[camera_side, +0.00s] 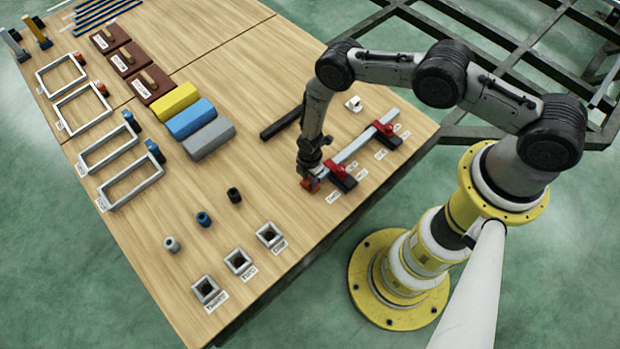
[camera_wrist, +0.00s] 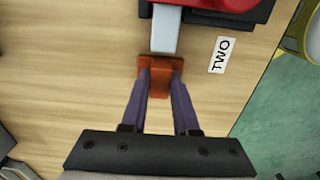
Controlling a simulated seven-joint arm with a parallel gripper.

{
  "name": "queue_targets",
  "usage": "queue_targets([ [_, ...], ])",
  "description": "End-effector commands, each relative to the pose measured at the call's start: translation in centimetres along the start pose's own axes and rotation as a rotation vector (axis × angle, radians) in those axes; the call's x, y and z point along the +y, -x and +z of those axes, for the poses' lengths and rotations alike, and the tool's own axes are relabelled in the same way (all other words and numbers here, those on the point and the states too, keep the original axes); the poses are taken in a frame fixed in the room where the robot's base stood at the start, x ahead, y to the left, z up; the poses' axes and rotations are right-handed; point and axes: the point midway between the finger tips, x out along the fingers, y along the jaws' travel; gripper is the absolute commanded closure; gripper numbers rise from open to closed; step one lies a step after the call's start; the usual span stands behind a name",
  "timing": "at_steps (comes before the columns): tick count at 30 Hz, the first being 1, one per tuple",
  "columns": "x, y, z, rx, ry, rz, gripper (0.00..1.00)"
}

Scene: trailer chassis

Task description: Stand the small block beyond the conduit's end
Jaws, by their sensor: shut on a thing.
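The small block is orange-red; in the wrist view the block (camera_wrist: 160,66) sits between my gripper's (camera_wrist: 160,78) two purple fingers, which are shut on it. It is right at the near end of the grey conduit (camera_wrist: 165,38); I cannot tell whether they touch. In the side view the block (camera_side: 310,184) shows low at the table, under my gripper (camera_side: 311,176), at the conduit's lower left end. The conduit (camera_side: 358,146) lies across two black supports with red clamps (camera_side: 337,169) (camera_side: 385,130). The block's underside is hidden, so I cannot tell whether it rests on the table.
A label reading TWO (camera_wrist: 222,55) lies right of the conduit's end. A long black bar (camera_side: 283,123) and a small white part (camera_side: 353,104) lie nearby. Square sockets (camera_side: 206,290) and small cylinders (camera_side: 203,219) stand toward the front left.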

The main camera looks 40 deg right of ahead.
Motion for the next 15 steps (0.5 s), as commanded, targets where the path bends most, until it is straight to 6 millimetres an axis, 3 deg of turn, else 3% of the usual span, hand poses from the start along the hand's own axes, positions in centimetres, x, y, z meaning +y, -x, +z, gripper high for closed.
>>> queue_targets([
  [1,-0.03,-0.04,0.01,0.000,0.000,-0.001,0.66],
  [5,-0.04,-0.03,0.01,0.000,0.000,-0.001,0.43],
  [15,-0.02,0.16,0.01,0.000,0.000,0.000,0.41],
])
